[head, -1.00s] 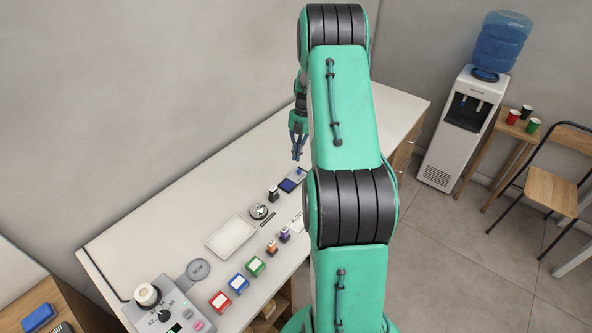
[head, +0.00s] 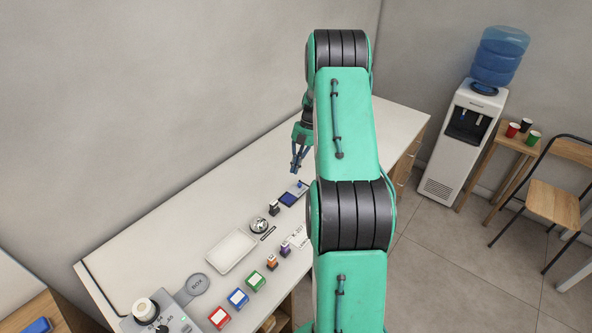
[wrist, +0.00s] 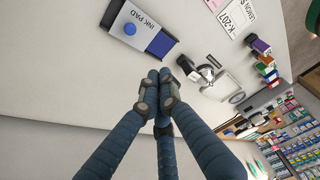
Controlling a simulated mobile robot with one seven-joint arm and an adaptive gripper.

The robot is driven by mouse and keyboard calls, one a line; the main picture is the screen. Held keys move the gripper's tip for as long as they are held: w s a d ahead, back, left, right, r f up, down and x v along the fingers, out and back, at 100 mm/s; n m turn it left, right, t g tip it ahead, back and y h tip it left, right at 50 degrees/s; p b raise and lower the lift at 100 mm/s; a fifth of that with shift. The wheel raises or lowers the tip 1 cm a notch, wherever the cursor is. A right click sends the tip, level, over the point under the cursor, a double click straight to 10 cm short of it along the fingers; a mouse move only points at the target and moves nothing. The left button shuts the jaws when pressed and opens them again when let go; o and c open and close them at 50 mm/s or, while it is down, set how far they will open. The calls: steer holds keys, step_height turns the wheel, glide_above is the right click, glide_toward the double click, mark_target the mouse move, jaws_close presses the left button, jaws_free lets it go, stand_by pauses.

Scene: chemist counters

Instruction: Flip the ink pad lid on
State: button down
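A grey panel marked INK PAD (wrist: 134,27) with a round blue knob (wrist: 130,29) lies beside the blue surface; this looks like the lid. Its hinge cannot be made out. My gripper (head: 297,168) hangs above the counter close to the ink pad, not touching it. In the wrist view its dark fingertips (wrist: 157,88) are drawn together with nothing between them.
Small stamps (head: 274,208), a round metal item (head: 259,225), a white tray (head: 231,251) and coloured boxes (head: 238,298) stand along the counter. A device with a knob (head: 146,309) is at the near left. The counter (head: 190,225) behind them is clear.

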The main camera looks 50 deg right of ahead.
glide_above(296, 190)
steer(key=a, duration=0.4)
step_height(296, 190, down, 8)
steer(key=shift+w+d+f, duration=0.1)
steer(key=shift+w+f, duration=0.05)
steer(key=shift+d+f, duration=0.25)
steer(key=shift+d, duration=0.75)
steer(key=shift+s+d+f, duration=0.15)
steer(key=shift+d, duration=0.35)
steer(key=shift+s+d+f, duration=0.1)
steer(key=shift+s+d, duration=0.05)
steer(key=shift+d, duration=0.3)
steer(key=shift+d+f+b, duration=0.1)
steer(key=shift+d+b, duration=0.6)
steer(key=shift+d, duration=0.4)
steer(key=shift+a+r, duration=0.15)
steer(key=shift+r, duration=0.05)
